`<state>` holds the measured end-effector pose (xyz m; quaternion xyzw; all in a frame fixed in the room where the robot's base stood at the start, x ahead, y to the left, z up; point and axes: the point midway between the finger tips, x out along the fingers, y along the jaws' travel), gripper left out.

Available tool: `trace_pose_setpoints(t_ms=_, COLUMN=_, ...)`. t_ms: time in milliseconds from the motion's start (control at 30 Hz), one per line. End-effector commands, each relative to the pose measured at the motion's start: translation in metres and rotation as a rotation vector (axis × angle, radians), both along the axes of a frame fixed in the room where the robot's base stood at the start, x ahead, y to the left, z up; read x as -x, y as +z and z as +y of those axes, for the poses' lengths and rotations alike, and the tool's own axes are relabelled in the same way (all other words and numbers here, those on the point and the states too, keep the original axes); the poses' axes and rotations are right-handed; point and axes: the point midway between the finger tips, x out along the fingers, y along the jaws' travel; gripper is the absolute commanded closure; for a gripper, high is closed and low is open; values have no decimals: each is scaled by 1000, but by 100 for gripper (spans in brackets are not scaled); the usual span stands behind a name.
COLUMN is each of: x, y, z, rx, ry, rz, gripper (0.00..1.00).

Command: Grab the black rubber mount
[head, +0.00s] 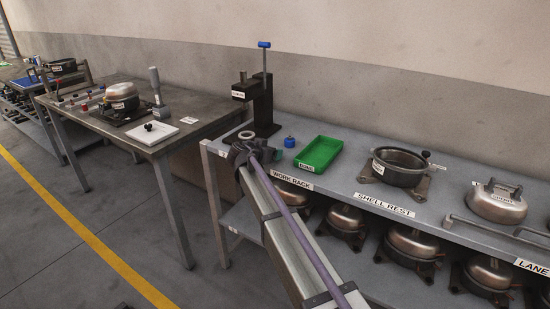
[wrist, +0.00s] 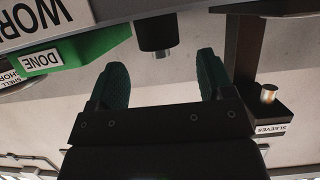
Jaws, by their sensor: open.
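A short black cylinder with a metal stud, which looks like the black rubber mount (wrist: 155,34), stands on the rack top in the upside-down wrist view. It lies beyond the fingertips, in line with the gap between them. My gripper (wrist: 160,65) is open, with green-padded fingers apart and nothing between them. In the head view my gripper (head: 266,153) is low over the left end of the work rack (head: 292,181). I cannot pick out this mount there; the gripper may hide it. Another small black piece (head: 149,126) sits on a white tray (head: 138,133).
A green DONE tray (head: 318,153) lies to the right, also in the wrist view (wrist: 85,47). A blue piece (head: 289,141) and a pale ring (head: 246,135) are close by. A press (head: 264,105) stands behind. A black shell (head: 400,166) sits farther right.

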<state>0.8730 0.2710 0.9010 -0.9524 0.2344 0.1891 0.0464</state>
Motion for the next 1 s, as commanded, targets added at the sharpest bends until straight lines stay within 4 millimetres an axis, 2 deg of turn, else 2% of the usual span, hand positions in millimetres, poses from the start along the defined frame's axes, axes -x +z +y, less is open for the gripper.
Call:
trace_pose_setpoints(t_ms=33, x=-10, y=-9, z=-4, rx=0, ry=-1, rz=0, gripper=26)
trace_pose_setpoints(t_ms=100, x=-19, y=-12, z=-8, rx=-1, ry=0, rz=0, gripper=26)
trace_pose_setpoints(t_ms=333, x=-21, y=-10, z=-11, rx=-1, ry=0, rz=0, gripper=26)
trace_pose_setpoints(t_ms=900, x=-20, y=-10, z=-10, rx=0, ry=0, rz=1, gripper=80)
trace_pose_setpoints(t_ms=1000, x=-20, y=-10, z=-11, rx=0, ry=0, rz=1, gripper=80)
